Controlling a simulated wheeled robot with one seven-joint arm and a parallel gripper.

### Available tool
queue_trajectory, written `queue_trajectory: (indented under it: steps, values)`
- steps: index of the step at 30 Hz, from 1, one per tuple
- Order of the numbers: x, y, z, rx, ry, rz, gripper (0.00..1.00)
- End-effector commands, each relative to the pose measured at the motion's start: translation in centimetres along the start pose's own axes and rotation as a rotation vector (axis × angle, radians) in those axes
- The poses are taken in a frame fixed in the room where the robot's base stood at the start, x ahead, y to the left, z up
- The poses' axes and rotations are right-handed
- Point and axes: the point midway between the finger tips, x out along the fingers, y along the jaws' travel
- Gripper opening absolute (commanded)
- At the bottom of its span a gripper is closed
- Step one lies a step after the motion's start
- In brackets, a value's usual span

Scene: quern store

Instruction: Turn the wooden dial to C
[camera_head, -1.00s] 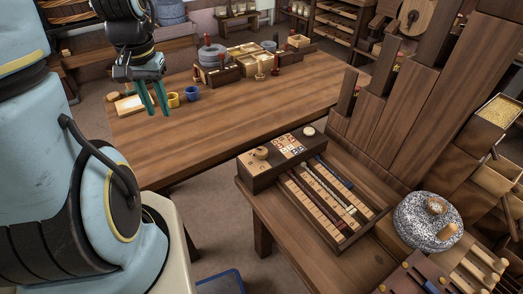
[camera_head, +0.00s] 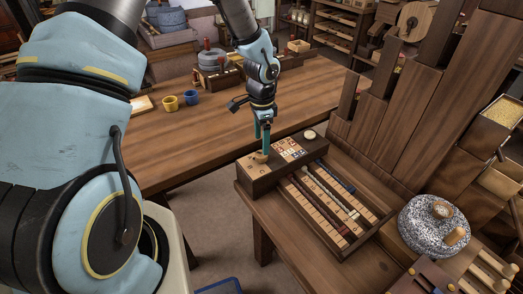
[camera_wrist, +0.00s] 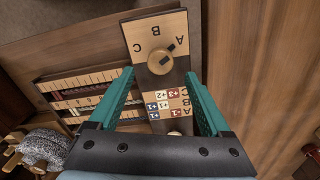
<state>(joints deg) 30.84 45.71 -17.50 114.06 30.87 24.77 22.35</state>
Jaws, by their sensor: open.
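The wooden dial (camera_head: 261,159) is a round light-wood knob at the left end of a dark wooden box (camera_head: 262,182). In the wrist view the knob (camera_wrist: 159,62) sits on a pale plate (camera_wrist: 136,32) lettered A, B and C. A dark bar mark on the knob points to the upper right, nearest the letter A. My gripper (camera_head: 262,138) points down just above the dial. In the wrist view its teal fingers stand wide open, one on each side of the box, with nothing between them touching the knob that I can see.
Letter and number tiles (camera_head: 291,149) and a round pale button (camera_head: 309,134) share the box top. A slotted rack (camera_head: 330,205) adjoins it. A speckled quern stone (camera_head: 432,226) stands to the right. The long table (camera_head: 190,135) behind holds yellow (camera_head: 170,102) and blue cups.

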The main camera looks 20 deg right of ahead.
Motion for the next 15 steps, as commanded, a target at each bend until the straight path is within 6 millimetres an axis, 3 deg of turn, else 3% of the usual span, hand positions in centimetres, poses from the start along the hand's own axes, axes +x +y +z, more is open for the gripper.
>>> queue_trajectory:
  steps: [6,15]
  values:
    - [3.6,0.1,0.1,0.001,-0.002,0.002,0.82]
    - [5.4,0.0,0.0,-0.001,0.000,-0.001,0.82]
